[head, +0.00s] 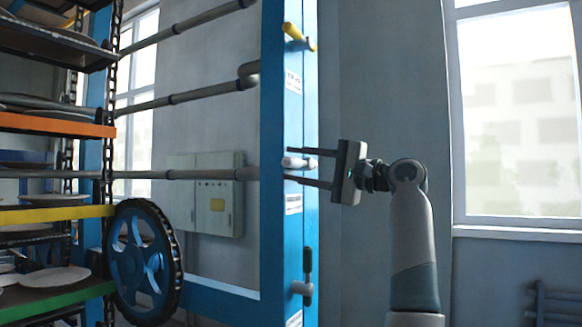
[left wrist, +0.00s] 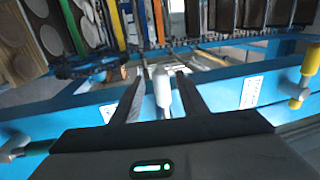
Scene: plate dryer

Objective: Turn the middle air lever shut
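The middle air lever (head: 298,162) has a white handle and sits on the blue post (head: 272,120) in the head view. My left gripper (head: 308,167) is open, with one finger above the lever and one below it. In the left wrist view the white lever (left wrist: 162,88) stands between the two fingers of my left gripper (left wrist: 158,85), with a gap showing on both sides. A yellow-handled lever (head: 298,37) is higher on the post, and a dark-handled lever (head: 307,262) hangs lower down. My right gripper is in neither view.
Grey pipes (head: 190,174) run from the post to the left. A blue wheel (head: 140,262) and a rack with coloured shelves (head: 60,214) holding plates stand at the left. A grey wall box (head: 218,205) is behind.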

